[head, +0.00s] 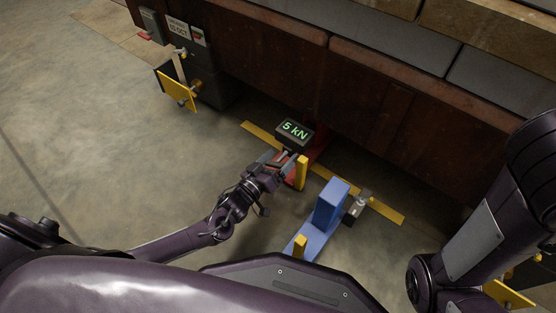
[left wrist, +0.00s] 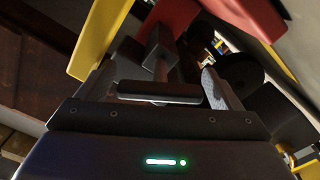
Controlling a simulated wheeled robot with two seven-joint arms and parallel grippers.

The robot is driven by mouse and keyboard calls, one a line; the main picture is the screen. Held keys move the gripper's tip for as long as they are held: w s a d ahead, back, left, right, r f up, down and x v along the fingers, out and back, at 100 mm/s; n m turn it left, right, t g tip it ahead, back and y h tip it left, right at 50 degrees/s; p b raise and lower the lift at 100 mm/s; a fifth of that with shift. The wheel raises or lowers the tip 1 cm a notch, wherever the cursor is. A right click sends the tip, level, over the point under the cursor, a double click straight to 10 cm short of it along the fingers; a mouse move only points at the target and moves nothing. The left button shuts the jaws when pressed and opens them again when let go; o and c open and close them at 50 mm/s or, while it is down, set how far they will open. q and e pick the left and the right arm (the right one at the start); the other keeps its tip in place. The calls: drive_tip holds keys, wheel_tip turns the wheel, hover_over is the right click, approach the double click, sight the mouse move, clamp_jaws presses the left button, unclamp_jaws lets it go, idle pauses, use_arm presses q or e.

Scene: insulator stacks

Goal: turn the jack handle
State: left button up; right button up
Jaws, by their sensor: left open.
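A red jack (head: 316,150) stands on the floor by the brown beam, with a dark display reading "5 kN" (head: 294,130) above it. My left gripper (head: 287,159) is right at the near side of this jack, below the display. In the left wrist view the gripper (left wrist: 162,80) is open, and a dark bar that looks like the jack handle (left wrist: 158,94) lies crosswise between its fingers. I cannot tell whether the fingers touch it. The jack's red body (left wrist: 185,18) is just beyond. My right arm enters at the right, but its gripper is out of view.
A yellow post (head: 301,173) stands close beside my left gripper. A blue jack-like block (head: 328,205) stands to the right, with a small metal fitting (head: 356,206) beside it. A yellow strip (head: 384,210) lies along the floor.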

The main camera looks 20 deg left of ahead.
use_arm(q)
drive_tip(key=c, duration=1)
